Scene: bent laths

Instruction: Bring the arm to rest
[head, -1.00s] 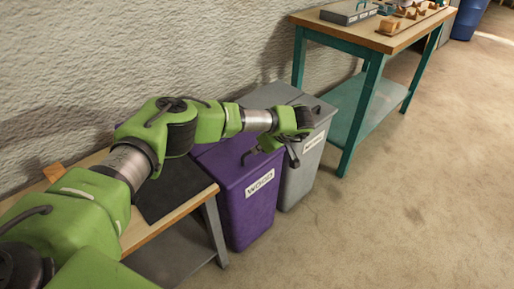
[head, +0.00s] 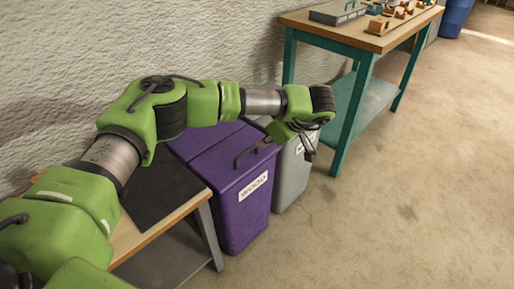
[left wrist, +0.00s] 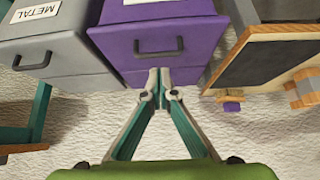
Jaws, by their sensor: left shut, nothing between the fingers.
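My left arm, green with grey joints, reaches in from the left in the head view. Its gripper (head: 308,147) hangs in front of the grey bin, just right of the purple bin. In the left wrist view the fingers (left wrist: 160,84) are together at their tips with nothing between them. The purple bin (head: 238,208), labelled WOOD, has its lid down and a dark handle. The grey bin (head: 291,180) stands beside it, partly hidden by the gripper; its METAL label shows in the left wrist view. My right gripper is not seen.
A low bench (head: 157,233) with a wooden edge and dark top stands left of the purple bin. A teal-legged workbench (head: 365,40) holding a grey tray and wooden pieces stands at the back right. A blue barrel (head: 454,18) is beyond. The floor at right is clear.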

